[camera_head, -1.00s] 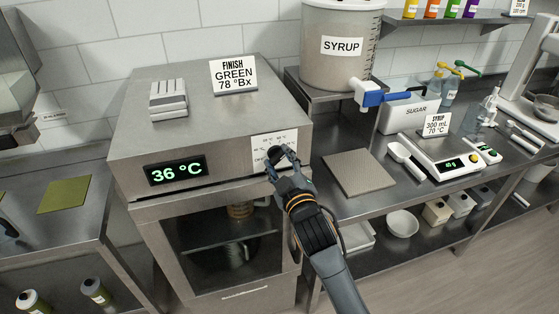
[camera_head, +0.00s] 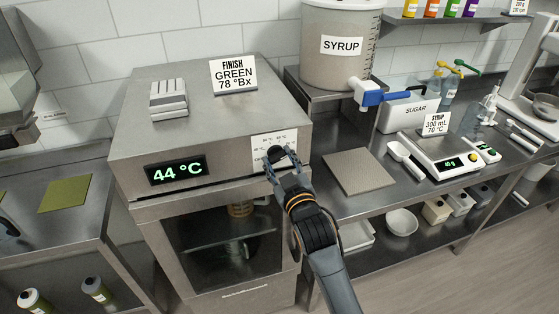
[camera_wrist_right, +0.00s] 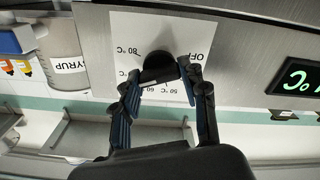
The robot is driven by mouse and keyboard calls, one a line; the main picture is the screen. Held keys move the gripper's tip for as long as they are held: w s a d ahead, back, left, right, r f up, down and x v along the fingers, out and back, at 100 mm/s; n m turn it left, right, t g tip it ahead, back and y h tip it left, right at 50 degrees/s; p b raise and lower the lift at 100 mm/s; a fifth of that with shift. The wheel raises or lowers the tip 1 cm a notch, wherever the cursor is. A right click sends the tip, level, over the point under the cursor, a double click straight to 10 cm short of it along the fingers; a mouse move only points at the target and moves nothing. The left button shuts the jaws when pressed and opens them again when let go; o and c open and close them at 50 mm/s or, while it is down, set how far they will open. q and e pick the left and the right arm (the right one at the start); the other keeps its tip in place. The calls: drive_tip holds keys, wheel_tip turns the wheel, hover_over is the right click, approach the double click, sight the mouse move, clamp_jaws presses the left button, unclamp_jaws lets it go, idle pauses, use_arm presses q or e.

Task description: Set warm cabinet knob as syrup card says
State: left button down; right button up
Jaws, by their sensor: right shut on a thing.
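The warm cabinet (camera_head: 215,125) is a steel box with a glass door below. Its green display (camera_head: 177,171) reads 44 °C. The black knob (camera_head: 275,154) sits on a white dial plate at the front right; it also shows in the right wrist view (camera_wrist_right: 159,52), where OFF and several temperature marks are printed around it. My right gripper (camera_head: 282,161) is shut on the knob, its fingers on either side in the right wrist view (camera_wrist_right: 160,78). My left gripper is not in view.
A FINISH GREEN 78 °Bx card (camera_head: 233,76) and a pale ribbed block (camera_head: 169,99) sit on the cabinet top. The syrup tank (camera_head: 337,62) with a blue-handled tap stands behind right. A grey mat (camera_head: 358,173) and a scale (camera_head: 440,158) lie on the right counter.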

drive_tip(key=shift+f, duration=0.1)
drive_tip(key=o, duration=1.1)
drive_tip(key=shift+o, duration=0.2)
drive_tip(key=shift+s, duration=0.1)
drive_tip(key=v, duration=1.2)
